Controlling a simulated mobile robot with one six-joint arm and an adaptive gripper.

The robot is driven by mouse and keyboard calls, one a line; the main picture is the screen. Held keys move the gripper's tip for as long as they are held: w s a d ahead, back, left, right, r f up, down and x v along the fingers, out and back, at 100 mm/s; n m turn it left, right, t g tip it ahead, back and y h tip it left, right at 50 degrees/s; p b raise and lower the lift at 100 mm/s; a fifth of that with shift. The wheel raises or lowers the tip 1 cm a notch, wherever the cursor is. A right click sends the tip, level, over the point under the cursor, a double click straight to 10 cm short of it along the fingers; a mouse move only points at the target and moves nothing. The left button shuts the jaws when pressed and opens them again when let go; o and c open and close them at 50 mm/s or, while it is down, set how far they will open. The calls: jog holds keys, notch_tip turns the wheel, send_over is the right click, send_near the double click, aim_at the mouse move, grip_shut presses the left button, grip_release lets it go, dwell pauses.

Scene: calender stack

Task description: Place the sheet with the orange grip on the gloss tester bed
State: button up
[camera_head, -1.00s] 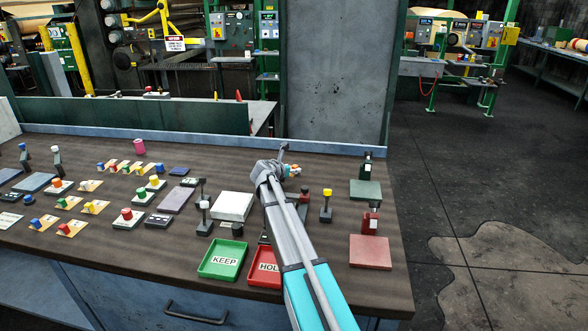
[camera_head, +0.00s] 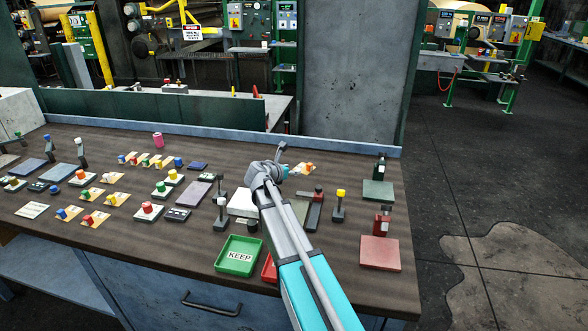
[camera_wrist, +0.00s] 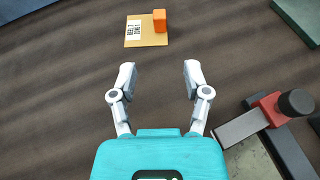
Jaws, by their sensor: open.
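The sheet with the orange grip is a tan card with a printed white label and an orange block (camera_wrist: 160,20). It lies flat on the table near the top of the wrist view; its orange block also shows in the head view (camera_head: 308,167), beside my gripper. My gripper (camera_wrist: 159,72) is open and empty, with its fingers short of the sheet. The head view shows a dark green bed with a post (camera_head: 378,190) and a red bed with a post (camera_head: 381,252) at the right. I cannot tell which device is the gloss tester.
A grey device with a red block and black knob (camera_wrist: 285,106) stands close right of my gripper. A yellow-topped post (camera_head: 340,205), green KEEP tray (camera_head: 238,256) and red tray (camera_head: 269,270) are near my arm. Several similar sheets lie at left. Table around the sheet is clear.

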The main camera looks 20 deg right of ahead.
aim_at(309, 164)
dwell(0.4)
jog(key=shift+o, duration=0.5)
notch_tip(309, 164, up, 5)
jog(key=w+d+g+y+p, duration=0.1)
jog(key=d+g+y+p, duration=0.1)
jog(key=p, duration=0.9)
jog(key=shift+w+d+r+y, duration=0.15)
jog(key=shift+w+d+y, duration=0.15)
jog(key=shift+y, duration=0.5)
jog(key=shift+f, duration=0.2)
jog(key=shift+b+x, duration=3)
jog(key=shift+x, duration=1.2)
